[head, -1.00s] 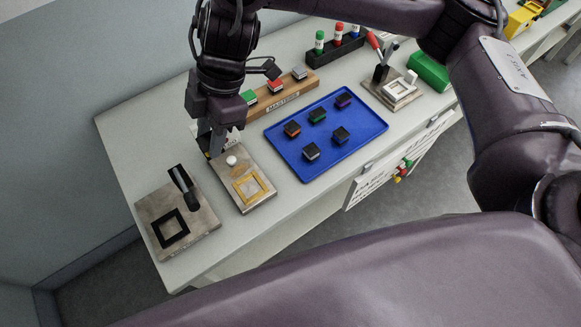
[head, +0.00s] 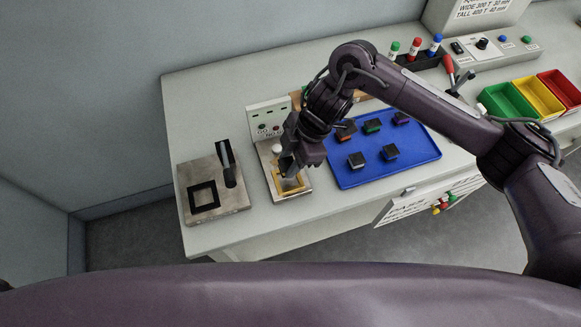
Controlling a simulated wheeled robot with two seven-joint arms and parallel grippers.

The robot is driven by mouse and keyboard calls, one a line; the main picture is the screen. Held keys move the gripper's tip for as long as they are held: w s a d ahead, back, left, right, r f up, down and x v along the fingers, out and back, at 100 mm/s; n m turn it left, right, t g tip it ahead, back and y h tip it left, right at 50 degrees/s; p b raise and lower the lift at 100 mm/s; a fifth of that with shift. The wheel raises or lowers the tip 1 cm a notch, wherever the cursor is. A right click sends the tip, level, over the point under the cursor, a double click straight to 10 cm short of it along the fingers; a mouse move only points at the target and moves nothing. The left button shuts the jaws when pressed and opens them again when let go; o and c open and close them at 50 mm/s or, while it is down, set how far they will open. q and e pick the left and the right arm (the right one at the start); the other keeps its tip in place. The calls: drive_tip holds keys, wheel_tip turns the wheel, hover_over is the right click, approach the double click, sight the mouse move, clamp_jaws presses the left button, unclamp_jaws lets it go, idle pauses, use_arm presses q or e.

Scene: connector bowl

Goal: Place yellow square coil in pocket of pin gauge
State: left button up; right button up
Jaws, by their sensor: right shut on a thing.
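The plate I take to be the pin gauge (head: 306,196) is a tan metal plate with a yellow-edged square pocket (head: 278,195) and a white knob (head: 276,149). My right gripper (head: 290,173) points down over the pocket, just in front of the knob. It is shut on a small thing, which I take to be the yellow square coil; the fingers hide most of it. I cannot tell whether it touches the pocket. My left gripper is not in view.
A plate with a black square and black lever (head: 229,165) stands to the left. A blue tray (head: 350,182) with several dark square coils lies close on the right. A GO/NO panel (head: 268,122) stands behind the gauge. Coloured bins (head: 508,102) are far right.

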drive_tip(key=shift+f, duration=0.45)
wheel_tip(320, 180, down, 2)
drive_tip(key=shift+f+p, duration=0.25)
drive_tip(key=shift+p, duration=0.05)
drive_tip(key=shift+f, duration=0.55)
drive_tip(key=shift+f, duration=0.2)
drive_tip(key=o, duration=1)
drive_tip(key=shift+r, duration=0.1)
drive_tip(key=shift+o, duration=0.2)
